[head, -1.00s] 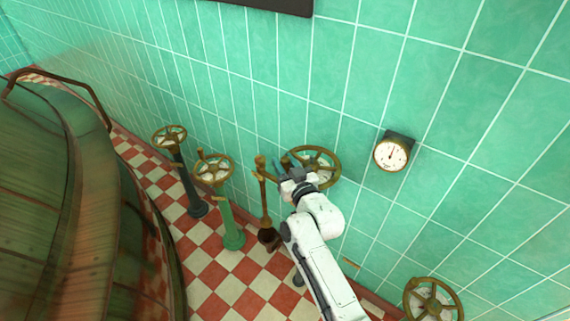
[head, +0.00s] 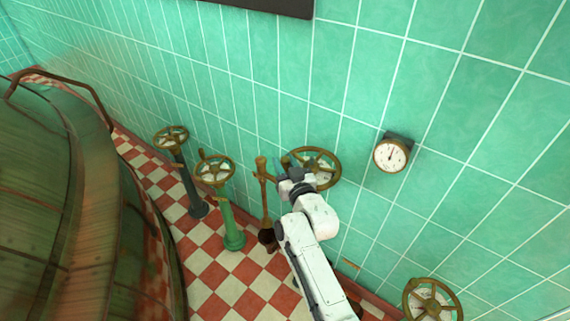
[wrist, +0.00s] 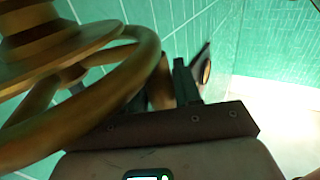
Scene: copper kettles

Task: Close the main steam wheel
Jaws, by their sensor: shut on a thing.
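A brass wall wheel (head: 331,166) with spokes is mounted on the green tiles left of the gauge. No readable label shows which wheel is the main steam one. My gripper (head: 284,168) is at this wheel's left rim.
A brass lever (head: 262,190) stands just left of my gripper. Wheels on a green post (head: 213,170) and a dark post (head: 171,137) are farther left. Another wall wheel (head: 432,302) is at lower right. A gauge (head: 391,155) hangs on the wall. A big copper kettle (head: 70,200) fills the left.

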